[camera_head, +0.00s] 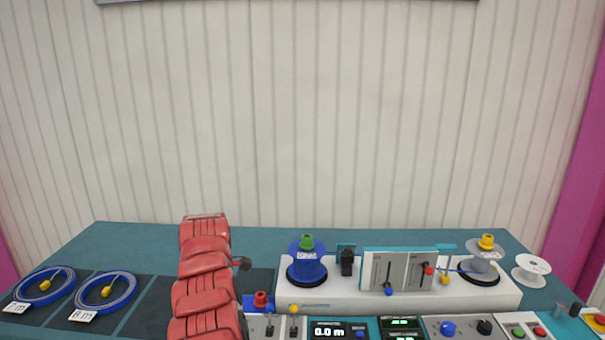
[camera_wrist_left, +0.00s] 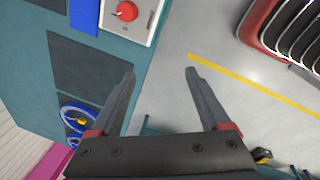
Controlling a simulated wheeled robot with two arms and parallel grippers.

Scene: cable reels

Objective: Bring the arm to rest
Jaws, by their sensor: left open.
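My left gripper (camera_wrist_left: 161,72) is open and empty in the left wrist view. Its two dark fingers are spread wide, one over the table's edge and the other over the grey floor. Red segments that look like my left arm rise from the bottom of the head view, left of centre. The left gripper cannot be made out in the head view. My right gripper is in neither view.
Blue cable coils (camera_head: 44,286) (camera_head: 107,291) lie at the left of the teal table (camera_head: 130,240). A white reeling machine (camera_head: 330,292) carries a blue reel (camera_head: 306,268) and a grey reel (camera_head: 481,268). Control panels line the front.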

